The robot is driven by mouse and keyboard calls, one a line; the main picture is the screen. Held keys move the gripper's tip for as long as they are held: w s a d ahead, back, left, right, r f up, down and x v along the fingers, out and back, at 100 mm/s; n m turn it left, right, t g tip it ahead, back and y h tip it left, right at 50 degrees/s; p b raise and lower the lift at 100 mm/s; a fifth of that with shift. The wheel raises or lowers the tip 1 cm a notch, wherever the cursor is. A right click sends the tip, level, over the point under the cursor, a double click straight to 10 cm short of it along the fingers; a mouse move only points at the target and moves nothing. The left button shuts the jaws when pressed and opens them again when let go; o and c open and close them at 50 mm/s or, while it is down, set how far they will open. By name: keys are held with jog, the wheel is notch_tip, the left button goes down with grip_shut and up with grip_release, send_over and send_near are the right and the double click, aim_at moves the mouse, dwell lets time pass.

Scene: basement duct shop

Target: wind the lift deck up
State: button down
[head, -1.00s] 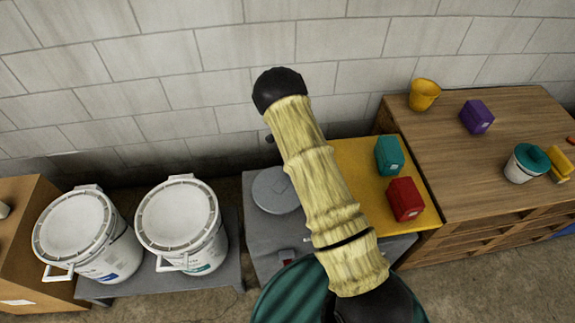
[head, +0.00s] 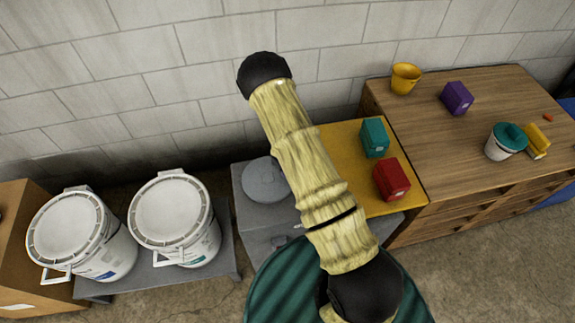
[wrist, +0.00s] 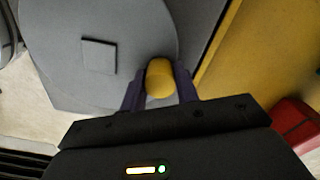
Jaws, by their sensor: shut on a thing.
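The lift deck (head: 352,152) has a flat yellow top, against the left side of the wooden bench. A teal box (head: 374,138) and a red box (head: 391,180) stand on it. A grey round crank wheel (head: 262,182) lies to the left of the deck; it fills the upper left of the wrist view (wrist: 125,35). A yellow knob (wrist: 160,72) stands near the wheel's edge. My gripper (wrist: 160,88) is shut on this knob, one dark finger on each side. In the head view my arm hides the gripper and the knob.
Two white lidded buckets (head: 68,228) (head: 170,212) stand on a low grey bench at left. A block wall stands behind.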

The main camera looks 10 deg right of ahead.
jog(key=shift+s, duration=0.1)
dwell(0.3)
jog(key=c, duration=1.1)
grip_release()
jog(key=shift+o, duration=0.2)
jog(key=shift+r, duration=0.1)
notch_tip(320, 180, up, 17)
jog(key=shift+r, duration=0.15)
jog(key=s+r+n+t+p, duration=0.1)
jog(key=s+r+n, duration=0.7)
jog(key=n, duration=0.7)
jog(key=s+r+n+t, duration=0.1)
jog(key=s+r+n, duration=0.7)
jog(key=n, duration=0.8)
jog(key=shift+s+d+r+t+p, duration=0.2)
jog(key=shift+s+t+p, duration=0.15)
jog(key=shift+s, duration=0.75)
